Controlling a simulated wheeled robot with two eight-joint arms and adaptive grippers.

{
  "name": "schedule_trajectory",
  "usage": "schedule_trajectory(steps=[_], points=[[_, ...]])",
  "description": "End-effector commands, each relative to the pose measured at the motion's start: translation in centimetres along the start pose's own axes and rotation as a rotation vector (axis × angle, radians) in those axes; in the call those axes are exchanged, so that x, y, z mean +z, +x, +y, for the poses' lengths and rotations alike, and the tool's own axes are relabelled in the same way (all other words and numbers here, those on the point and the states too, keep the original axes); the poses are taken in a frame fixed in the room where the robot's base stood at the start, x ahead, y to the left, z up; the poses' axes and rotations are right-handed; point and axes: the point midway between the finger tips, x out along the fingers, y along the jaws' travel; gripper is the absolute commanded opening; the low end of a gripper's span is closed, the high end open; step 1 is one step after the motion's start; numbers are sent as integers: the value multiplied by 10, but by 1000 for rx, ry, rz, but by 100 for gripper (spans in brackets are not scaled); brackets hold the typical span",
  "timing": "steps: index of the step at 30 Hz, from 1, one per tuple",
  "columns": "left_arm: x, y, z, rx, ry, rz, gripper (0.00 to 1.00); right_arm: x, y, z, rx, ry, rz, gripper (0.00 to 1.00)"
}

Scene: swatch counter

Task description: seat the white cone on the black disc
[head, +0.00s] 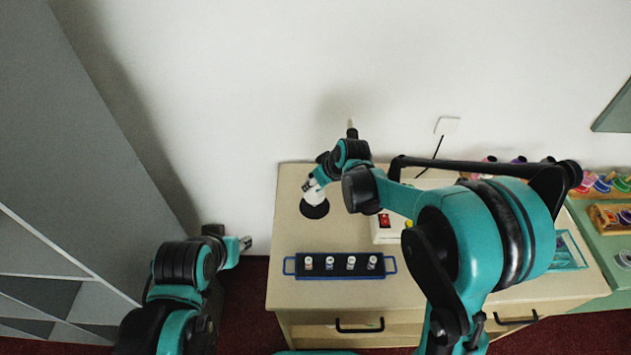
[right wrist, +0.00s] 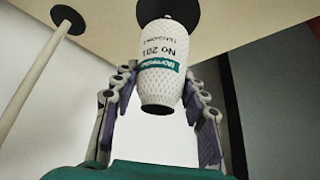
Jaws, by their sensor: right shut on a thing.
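The white cone (right wrist: 160,62), a patterned thread cone with a green-banded label, is between the fingers of my right gripper (right wrist: 160,105), which is shut on it. In the head view the cone (head: 314,196) is over the black disc (head: 318,210) at the counter's left, below my right gripper (head: 313,184). In the right wrist view the cone's far end overlaps the disc (right wrist: 182,10); I cannot tell whether they touch. My left gripper (head: 245,243) is off the counter's left edge, away from the cone; its opening is too small to judge.
A dark blue-handled tray (head: 340,272) with several small spools lies at the counter's front. A pale box with a red switch (head: 384,220) is partly hidden by my right arm. A pale post (right wrist: 30,85) on a dark round base (right wrist: 68,19) stands near the cone. Colourful spools (head: 600,185) are far right.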

Motion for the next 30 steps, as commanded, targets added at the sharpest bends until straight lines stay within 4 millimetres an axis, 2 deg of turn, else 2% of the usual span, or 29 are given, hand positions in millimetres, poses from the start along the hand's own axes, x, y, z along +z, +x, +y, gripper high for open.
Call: schedule_trajectory(steps=[18, 30], points=[[16, 22, 0, 0, 0, 0, 40, 16, 29, 0, 0, 0, 0, 11], [17, 24, 0, 0, 0, 0, 40, 18, 31, 0, 0, 0, 0, 11]])
